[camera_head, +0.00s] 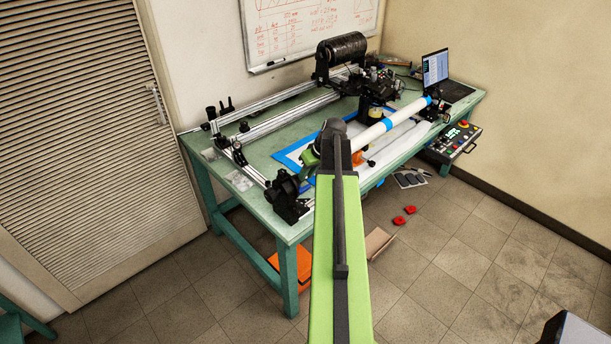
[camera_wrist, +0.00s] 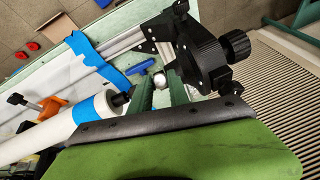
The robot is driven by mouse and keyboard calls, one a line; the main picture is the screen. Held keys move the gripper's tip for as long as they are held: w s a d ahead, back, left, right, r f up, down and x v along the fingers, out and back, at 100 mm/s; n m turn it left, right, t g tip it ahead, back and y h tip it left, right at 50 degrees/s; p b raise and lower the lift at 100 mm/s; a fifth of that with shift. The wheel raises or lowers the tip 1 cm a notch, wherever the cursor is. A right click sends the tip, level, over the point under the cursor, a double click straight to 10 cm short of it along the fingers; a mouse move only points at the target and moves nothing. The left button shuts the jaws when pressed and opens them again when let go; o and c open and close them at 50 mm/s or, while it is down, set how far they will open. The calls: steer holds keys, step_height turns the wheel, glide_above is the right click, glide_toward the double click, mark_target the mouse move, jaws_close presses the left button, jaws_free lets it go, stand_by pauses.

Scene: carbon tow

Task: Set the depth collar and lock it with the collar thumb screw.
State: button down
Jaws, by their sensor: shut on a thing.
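In the wrist view, my gripper (camera_wrist: 160,84) has its two dark green fingers on either side of a small silvery round piece (camera_wrist: 160,80), shut on it. I cannot tell whether this piece is the collar thumb screw or part of the collar. A black end fitting (camera_wrist: 119,98) on the white tube (camera_wrist: 42,138) lies just left of the fingers. A black headstock (camera_wrist: 200,62) with a ribbed knob (camera_wrist: 235,45) stands to the right. The depth collar cannot be made out clearly. In the head view, my arm hides most of the gripper at the tube's near end.
The white tube with blue bands (camera_head: 385,124) runs along the green table (camera_head: 285,223). A blue T-shaped tool (camera_wrist: 140,67) lies beyond the fingers. A black mount (camera_head: 288,197) stands at the near corner. A laptop (camera_head: 437,68) and a control box (camera_head: 455,139) are at the far end.

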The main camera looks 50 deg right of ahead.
steer(key=shift+s+d+f+m+t+y+b, duration=0.1)
steer(key=shift+m+t+y+b, duration=0.45)
steer(key=shift+m+t+b, duration=1.75)
steer(key=shift+s+d+f+m+g+y+b, duration=0.15)
steer(key=shift+m+y+b, duration=0.6)
steer(key=shift+m, duration=3.4)
steer(key=shift+s+f+m+t+y+b, duration=0.1)
steer(key=shift+m+t+y+b, duration=0.3)
steer(key=shift+m+t+b, duration=1.95)
steer(key=m+g+p, duration=0.1)
steer(key=m+g, duration=0.1)
steer(key=shift+g, duration=0.3)
steer(key=c, duration=1.5)
jaws_free()
